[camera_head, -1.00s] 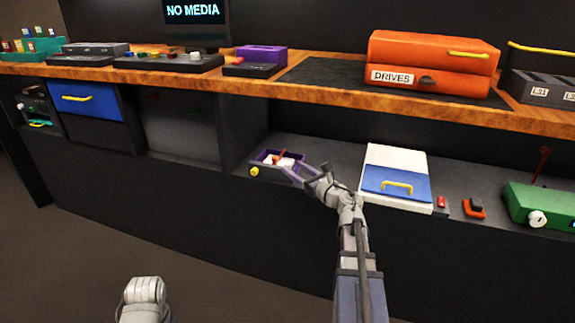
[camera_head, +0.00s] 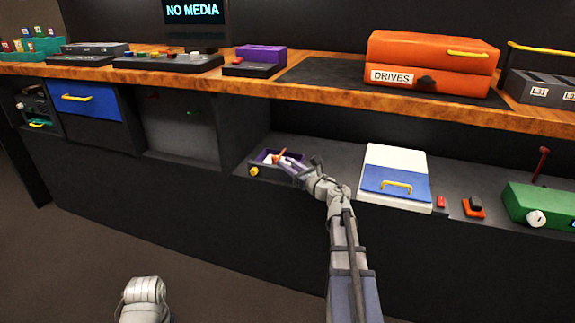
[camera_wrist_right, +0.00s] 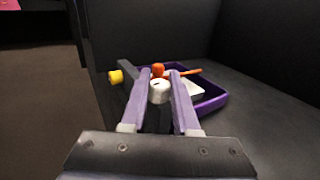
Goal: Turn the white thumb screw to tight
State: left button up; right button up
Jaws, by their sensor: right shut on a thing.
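The white thumb screw (camera_wrist_right: 159,92) is a small white round piece with a dark mark on top, seen between the fingers in the right wrist view. My right gripper (camera_wrist_right: 160,78) is shut on it, with one lilac finger on each side. In the head view my right gripper (camera_head: 284,165) reaches to the purple tray (camera_head: 259,158) on the lower shelf, and the fingers hide the screw there. The purple tray (camera_wrist_right: 219,101) lies just beyond the fingers in the wrist view. My left gripper is not in view; only a grey part of that arm shows at the bottom.
A yellow knob (camera_wrist_right: 116,77) is left of the fingers. To the right on the lower shelf are a white-and-blue case (camera_head: 396,170) and a green box (camera_head: 540,203) with another white knob. The wooden counter (camera_head: 330,96) overhangs the shelf.

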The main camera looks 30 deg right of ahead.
grip_shut()
jog(key=shift+a, duration=0.1)
jog(key=m+h, duration=0.1)
jog(key=h, duration=0.2)
jog(key=shift+s+a+m, duration=0.1)
jog(key=shift+m, duration=0.3)
jog(key=m+g+h, duration=0.1)
jog(key=m+h, duration=0.2)
jog(key=h, duration=0.1)
jog(key=m+g+h, duration=0.1)
jog(key=m+h, duration=0.2)
jog(key=h, duration=0.2)
jog(key=shift+w+g, duration=0.2)
jog(key=shift+g, duration=0.1)
jog(key=m+g+h, duration=0.2)
jog(key=m+h, duration=0.1)
jog(key=shift+g+h, duration=0.3)
jog(key=shift+m+g+h, duration=0.8)
jog(key=shift+g, duration=0.2)
jog(key=shift+s+d, duration=0.1)
jog(key=shift+d, duration=0.1)
